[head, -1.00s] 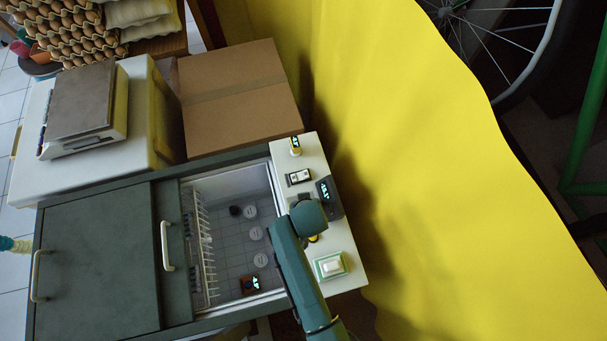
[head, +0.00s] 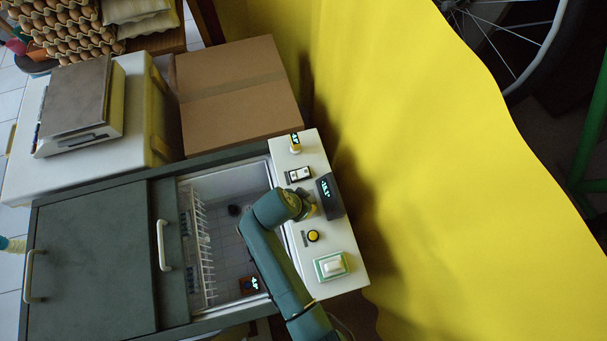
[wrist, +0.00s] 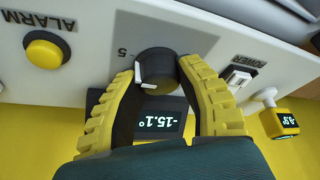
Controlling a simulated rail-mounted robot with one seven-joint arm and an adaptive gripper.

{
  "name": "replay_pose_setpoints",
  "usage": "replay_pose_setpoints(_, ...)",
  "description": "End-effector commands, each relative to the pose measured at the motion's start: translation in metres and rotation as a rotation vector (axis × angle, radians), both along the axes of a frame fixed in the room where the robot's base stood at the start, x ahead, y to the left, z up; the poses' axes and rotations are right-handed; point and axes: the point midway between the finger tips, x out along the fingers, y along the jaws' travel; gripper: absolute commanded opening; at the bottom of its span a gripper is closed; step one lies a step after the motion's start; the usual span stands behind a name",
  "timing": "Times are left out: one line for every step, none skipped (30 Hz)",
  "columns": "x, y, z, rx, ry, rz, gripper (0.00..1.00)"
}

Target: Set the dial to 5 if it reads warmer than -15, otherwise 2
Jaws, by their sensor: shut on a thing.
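The dial (wrist: 157,70) is a dark round knob with white marks on its rim, on the white control panel (wrist: 95,88). A printed "5" shows just left of it; the rest of its scale is hidden. My gripper (wrist: 158,75) has its yellow ribbed fingers on either side of the dial, shut on it. Just below the dial in the wrist view, the display (wrist: 160,122) appears to read -15.1°. In the head view, my gripper (head: 305,208) is at the panel beside the dark display box (head: 328,197) and hides the dial.
The panel also carries a yellow alarm button (head: 313,236), a power switch (head: 298,174), a green-framed white switch (head: 331,266) and a small yellow thermometer (wrist: 284,120) with its own readout. Another small readout (head: 250,284) lies inside the open freezer (head: 222,215).

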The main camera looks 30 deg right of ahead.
Motion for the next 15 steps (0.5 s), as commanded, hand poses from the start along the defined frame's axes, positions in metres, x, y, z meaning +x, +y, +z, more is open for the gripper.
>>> replay_pose_setpoints(-0.0015, 0.0007, -0.0053, 0.002, 0.005, -0.022, 0.01)
replay_pose_setpoints(-0.0018, 0.0007, -0.0053, 0.003, 0.006, -0.036, 0.01)
replay_pose_setpoints(-0.0019, 0.0007, -0.0052, 0.003, 0.006, -0.055, 0.01)
replay_pose_setpoints(-0.0017, 0.0007, -0.0051, 0.003, 0.006, -0.066, 0.01)
replay_pose_setpoints(-0.0017, 0.0008, -0.0050, 0.003, 0.005, -0.076, 0.01)
replay_pose_setpoints(-0.0018, 0.0008, -0.0049, 0.003, 0.005, -0.088, 0.01)
replay_pose_setpoints(-0.0019, 0.0008, -0.0048, 0.003, 0.006, -0.096, 0.01)
replay_pose_setpoints(-0.0021, 0.0007, -0.0048, 0.004, 0.006, -0.104, 0.01)
replay_pose_setpoints(-0.0023, 0.0007, -0.0047, 0.004, 0.006, -0.112, 0.01)
replay_pose_setpoints(-0.0023, 0.0007, -0.0047, 0.004, 0.006, -0.117, 0.01)
replay_pose_setpoints(-0.0024, 0.0007, -0.0046, 0.004, 0.007, -0.120, 0.01)
replay_pose_setpoints(-0.0024, 0.0007, -0.0045, 0.004, 0.006, -0.124, 0.01)
replay_pose_setpoints(-0.0024, 0.0007, -0.0045, 0.004, 0.007, -0.127, 0.01)
replay_pose_setpoints(-0.0024, 0.0007, -0.0044, 0.004, 0.006, -0.128, 0.01)
replay_pose_setpoints(-0.0024, 0.0007, -0.0044, 0.004, 0.006, -0.130, 0.01)
